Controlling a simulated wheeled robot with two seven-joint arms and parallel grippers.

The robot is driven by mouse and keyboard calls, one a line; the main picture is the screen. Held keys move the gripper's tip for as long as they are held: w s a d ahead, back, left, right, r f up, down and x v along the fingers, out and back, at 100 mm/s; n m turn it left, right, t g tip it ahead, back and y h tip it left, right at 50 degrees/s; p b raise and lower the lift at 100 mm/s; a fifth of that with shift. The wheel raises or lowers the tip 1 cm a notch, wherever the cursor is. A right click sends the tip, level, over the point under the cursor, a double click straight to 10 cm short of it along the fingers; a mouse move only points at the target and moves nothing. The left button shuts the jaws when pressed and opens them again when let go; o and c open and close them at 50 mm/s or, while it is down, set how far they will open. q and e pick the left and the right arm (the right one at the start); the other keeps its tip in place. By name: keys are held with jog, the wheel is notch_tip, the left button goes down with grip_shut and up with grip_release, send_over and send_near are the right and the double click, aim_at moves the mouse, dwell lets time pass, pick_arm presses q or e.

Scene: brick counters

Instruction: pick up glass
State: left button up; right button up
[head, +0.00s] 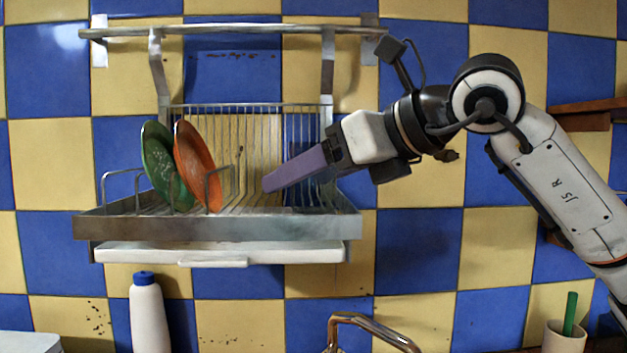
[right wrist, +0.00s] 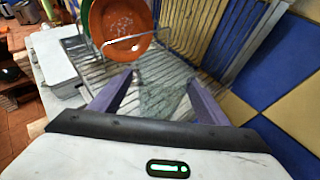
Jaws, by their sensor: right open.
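A clear glass (right wrist: 160,100) shows faintly in the right wrist view, standing in or just above the wire dish rack (head: 218,228). I cannot make it out clearly in the head view. My right gripper (head: 270,186) reaches into the rack from the right. In the right wrist view its two purple fingers (right wrist: 159,80) are apart, with the glass between them; I cannot tell whether they touch it. My left gripper is not in view.
A green plate (head: 160,165) and an orange plate (head: 197,165) stand upright at the rack's left. A white bottle (head: 148,315) stands below it, and a tap (head: 370,325) is at the bottom. A cup with a green brush (head: 566,335) is at lower right.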

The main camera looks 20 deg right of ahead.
jog(key=shift+x, duration=1.55)
jog(key=shift+d+r, duration=0.1)
jog(key=shift+r, duration=0.05)
jog(key=c, duration=1.2)
